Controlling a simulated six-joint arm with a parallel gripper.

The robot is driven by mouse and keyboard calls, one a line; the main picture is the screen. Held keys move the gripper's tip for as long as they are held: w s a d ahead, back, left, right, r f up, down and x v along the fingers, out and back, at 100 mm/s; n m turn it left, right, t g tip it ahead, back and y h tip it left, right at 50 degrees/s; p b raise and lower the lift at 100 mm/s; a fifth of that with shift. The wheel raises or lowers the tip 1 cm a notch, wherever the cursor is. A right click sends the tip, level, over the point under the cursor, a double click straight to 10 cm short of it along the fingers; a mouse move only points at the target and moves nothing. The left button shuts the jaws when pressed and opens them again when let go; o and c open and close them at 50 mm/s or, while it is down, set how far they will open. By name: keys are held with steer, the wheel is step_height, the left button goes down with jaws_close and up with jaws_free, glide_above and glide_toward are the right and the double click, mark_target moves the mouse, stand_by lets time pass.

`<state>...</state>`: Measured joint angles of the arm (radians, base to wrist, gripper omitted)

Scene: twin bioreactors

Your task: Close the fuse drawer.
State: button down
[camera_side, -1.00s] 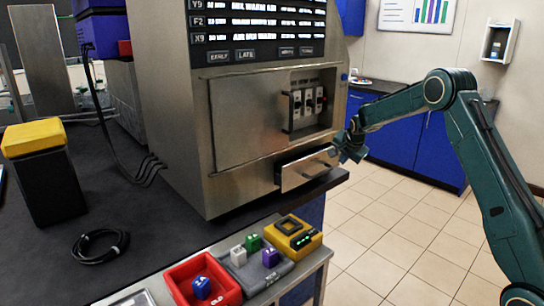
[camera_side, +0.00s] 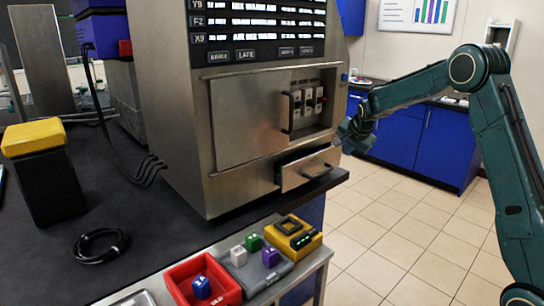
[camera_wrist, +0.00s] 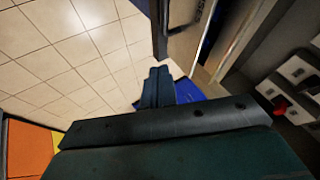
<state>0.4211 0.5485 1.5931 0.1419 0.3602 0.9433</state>
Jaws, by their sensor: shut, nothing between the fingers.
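The fuse drawer (camera_side: 296,178) is the low metal drawer with a bar handle in the steel cabinet (camera_side: 178,140). Its front stands out from the cabinet, and a dark gap shows above it, so it is partly open. My gripper (camera_side: 341,137) is just above the right end of the drawer front, near the cabinet's right edge. I cannot tell whether it touches the cabinet. In the wrist view, my gripper's fingers (camera_wrist: 158,82) are together with nothing between them, pointing over the tiled floor.
Above the drawer, an open bay holds several fuse-like switches (camera_side: 308,101) beside a closed panel door with a handle (camera_side: 250,120). A red tray (camera_side: 181,271) and a yellow device (camera_side: 293,235) lie on the front ledge. Tiled floor (camera_side: 400,200) is clear at right.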

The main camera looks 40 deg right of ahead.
steer(key=s+a+t+y, duration=0.1)
steer(key=a+y, duration=0.1)
steer(key=a, duration=0.3)
steer(key=s+a+f+m+t+y, duration=0.1)
steer(key=s+a+t+y, duration=0.1)
steer(key=a, duration=0.4)
steer(key=shift+s+f, duration=0.15)
steer(key=shift+f, duration=0.1)
glide_toward(298, 177)
step_height(298, 177, down, 4)
steer(key=w, duration=0.1)
steer(key=shift+w+d+f, duration=0.1)
steer(key=shift+w+d, duration=0.05)
steer(key=shift+w, duration=0.6)
steer(key=shift+w+d+f, duration=0.1)
steer(key=shift+w+f, duration=0.05)
steer(key=shift+w, duration=0.6)
steer(key=shift+w, duration=0.15)
